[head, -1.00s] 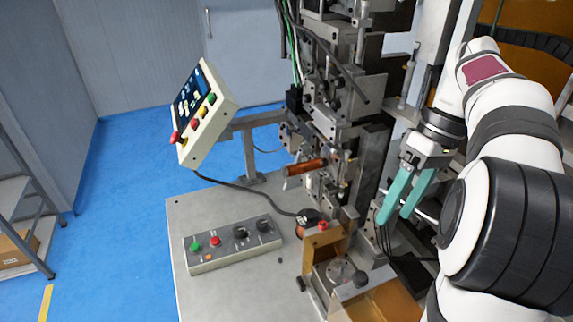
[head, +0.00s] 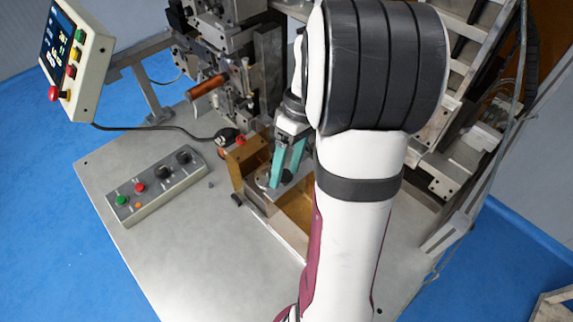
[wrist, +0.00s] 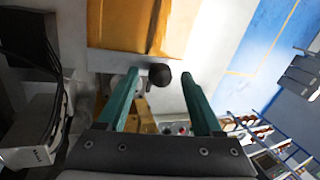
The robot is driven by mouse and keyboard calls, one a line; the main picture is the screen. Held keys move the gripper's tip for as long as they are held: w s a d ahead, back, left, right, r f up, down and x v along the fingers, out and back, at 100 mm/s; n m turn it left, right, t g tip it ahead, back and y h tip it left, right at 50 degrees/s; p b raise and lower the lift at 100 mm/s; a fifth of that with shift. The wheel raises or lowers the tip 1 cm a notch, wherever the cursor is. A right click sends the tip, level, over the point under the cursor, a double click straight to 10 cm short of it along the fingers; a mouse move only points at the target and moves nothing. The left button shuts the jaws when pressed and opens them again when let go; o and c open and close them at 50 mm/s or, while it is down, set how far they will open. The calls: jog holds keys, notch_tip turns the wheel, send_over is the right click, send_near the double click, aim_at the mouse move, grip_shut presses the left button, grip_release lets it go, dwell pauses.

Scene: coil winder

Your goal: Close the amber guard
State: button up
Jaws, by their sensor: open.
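The amber guard (head: 293,207) shows as translucent amber panels in a metal frame at the front of the winder, partly hidden by my arm. In the wrist view its wide amber panel (wrist: 125,25) fills the top, edged by a pale bar. A dark round knob (wrist: 160,74) sits by that bar, in line with the gap between my fingers. My gripper (head: 284,180) has two teal fingers, apart and empty, pointing down at the guard. It also shows in the wrist view (wrist: 160,85). I cannot tell whether a finger touches the knob.
The winder (head: 225,50) rises behind, with a copper-coloured coil (head: 207,86) sticking out left. A button box (head: 155,183) lies on the grey table (head: 210,265), left of the guard. A control panel (head: 73,55) stands at upper left. The front of the table is clear.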

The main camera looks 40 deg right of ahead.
grip_shut()
dwell(0.3)
dwell(1.1)
